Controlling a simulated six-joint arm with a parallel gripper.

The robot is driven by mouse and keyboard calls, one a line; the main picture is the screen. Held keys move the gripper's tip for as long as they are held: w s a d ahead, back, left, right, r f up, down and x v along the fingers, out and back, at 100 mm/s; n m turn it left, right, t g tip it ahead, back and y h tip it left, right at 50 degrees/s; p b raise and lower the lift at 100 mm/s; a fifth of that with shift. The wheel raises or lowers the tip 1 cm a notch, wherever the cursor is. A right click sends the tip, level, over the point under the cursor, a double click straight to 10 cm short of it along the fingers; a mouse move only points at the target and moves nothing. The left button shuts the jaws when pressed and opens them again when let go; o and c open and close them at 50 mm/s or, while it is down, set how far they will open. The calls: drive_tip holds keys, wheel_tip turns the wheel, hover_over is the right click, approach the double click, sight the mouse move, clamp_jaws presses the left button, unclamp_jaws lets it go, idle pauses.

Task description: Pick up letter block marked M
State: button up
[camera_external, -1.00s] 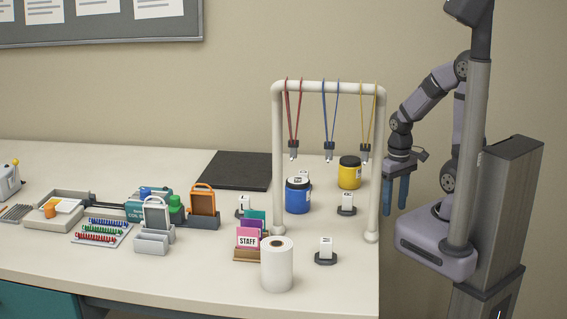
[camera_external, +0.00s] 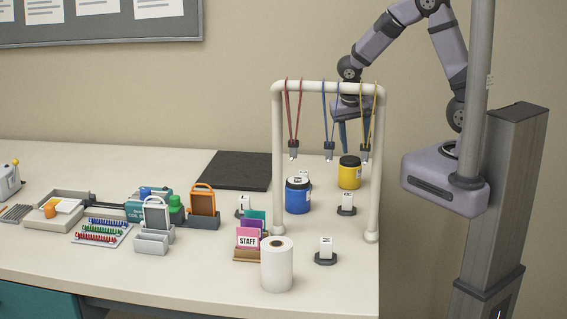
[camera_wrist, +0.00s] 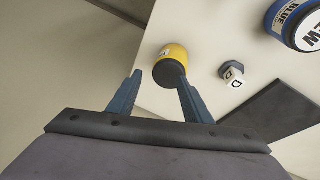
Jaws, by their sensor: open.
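Several small white letter blocks on dark bases stand on the table in the external view: front right (camera_external: 326,246), right (camera_external: 347,201), left (camera_external: 243,203), and one mostly hidden behind the blue jar (camera_external: 306,174). Their letters are too small to read surely, so I cannot tell which is M. The wrist view shows one block marked D (camera_wrist: 233,77). My gripper (camera_external: 353,146) is open and empty, above the table's back right, behind the hanging frame. In the wrist view, the yellow jar (camera_wrist: 172,62) appears just beyond my fingertips (camera_wrist: 157,80).
A white frame (camera_external: 277,160) with hanging lanyards stands over the right side, near the blue jar (camera_external: 298,197). A white paper roll (camera_external: 277,267) and card holder (camera_external: 249,240) stand in front. A black mat (camera_external: 236,170) lies at the back.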

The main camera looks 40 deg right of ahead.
drive_tip(key=w+a+r+n+t+y, duration=0.15)
drive_tip(key=a+r, duration=0.35)
drive_tip(key=a, duration=0.5)
drive_tip(key=w+a+r+t+y, duration=0.1)
drive_tip(key=a+r+t+y, duration=0.15)
drive_tip(key=a+r, duration=0.45)
drive_tip(key=w+a+r+t+y, duration=0.1)
drive_tip(key=a+r+y, duration=0.2)
drive_tip(key=a, duration=0.9)
drive_tip(key=s+a+r+n+y, duration=0.1)
drive_tip(key=s+a+r+y, duration=0.65)
drive_tip(key=a+r, duration=0.65)
drive_tip(key=m+g+h+b, duration=0.2)
drive_tip(key=m+g+h, duration=0.4)
drive_tip(key=h, duration=0.5)
hover_over(325, 238)
drive_tip(key=shift+n+g, duration=0.35)
drive_tip(key=shift+g, duration=0.05)
wheel_tip(325, 238, down, 32)
drive_tip(key=shift+w+d+f, duration=0.1)
drive_tip(key=shift+w+f, duration=0.05)
drive_tip(key=shift+f+p, duration=1.55)
drive_tip(key=shift+f, duration=2.1)
